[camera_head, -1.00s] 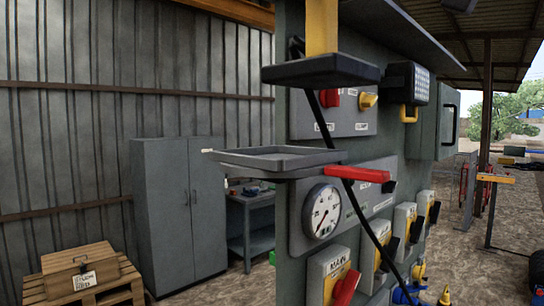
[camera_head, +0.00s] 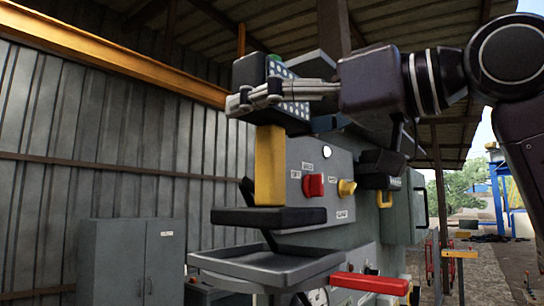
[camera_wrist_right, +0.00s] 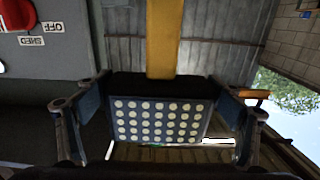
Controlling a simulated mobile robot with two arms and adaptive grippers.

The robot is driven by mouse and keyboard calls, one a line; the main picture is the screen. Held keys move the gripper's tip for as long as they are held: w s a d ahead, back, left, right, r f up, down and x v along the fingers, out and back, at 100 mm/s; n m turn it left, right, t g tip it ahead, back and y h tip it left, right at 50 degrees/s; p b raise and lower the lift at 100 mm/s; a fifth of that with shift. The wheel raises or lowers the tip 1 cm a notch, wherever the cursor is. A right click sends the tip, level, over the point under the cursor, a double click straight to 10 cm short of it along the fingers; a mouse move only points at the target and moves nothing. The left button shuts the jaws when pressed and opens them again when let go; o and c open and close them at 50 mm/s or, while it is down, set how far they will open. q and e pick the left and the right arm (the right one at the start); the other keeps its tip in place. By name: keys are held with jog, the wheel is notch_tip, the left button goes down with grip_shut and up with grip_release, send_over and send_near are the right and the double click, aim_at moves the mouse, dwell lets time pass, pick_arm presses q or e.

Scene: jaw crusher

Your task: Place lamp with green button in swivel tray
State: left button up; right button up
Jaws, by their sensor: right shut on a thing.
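The lamp with a green button (camera_head: 274,58) has a dotted light panel, a yellow post (camera_head: 270,165) and a flat black base (camera_head: 268,218). My right gripper (camera_head: 262,92) is shut on the lamp's head and holds it upright. In the right wrist view the light panel (camera_wrist_right: 160,121) sits between the two fingers. The swivel tray (camera_head: 225,266), dark grey and shallow, is below the lamp's base in the head view. A gap shows between base and tray, and the tray looks empty. My left gripper is not in view.
The control panel (camera_head: 365,205) stands right behind the lamp, with a red knob (camera_head: 313,185) and a yellow knob (camera_head: 347,188). A red lever (camera_head: 368,283) juts out beside the tray. A grey cabinet (camera_head: 125,262) stands left.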

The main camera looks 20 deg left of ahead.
aim_at(279, 152)
jog(key=shift+a+f, duration=0.2)
jog(key=shift+f, duration=0.2)
jog(key=f, duration=0.2)
jog(key=shift+s+d+f, duration=0.2)
jog(key=shift+f, duration=0.15)
jog(key=shift+w+f, duration=0.2)
jog(key=shift+f, duration=0.3)
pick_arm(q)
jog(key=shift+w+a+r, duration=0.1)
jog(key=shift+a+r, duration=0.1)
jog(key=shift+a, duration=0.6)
pick_arm(e)
jog(key=shift+a, duration=0.1)
jog(key=shift+s, duration=0.1)
jog(key=shift+f, duration=0.1)
jog(key=o, duration=2)
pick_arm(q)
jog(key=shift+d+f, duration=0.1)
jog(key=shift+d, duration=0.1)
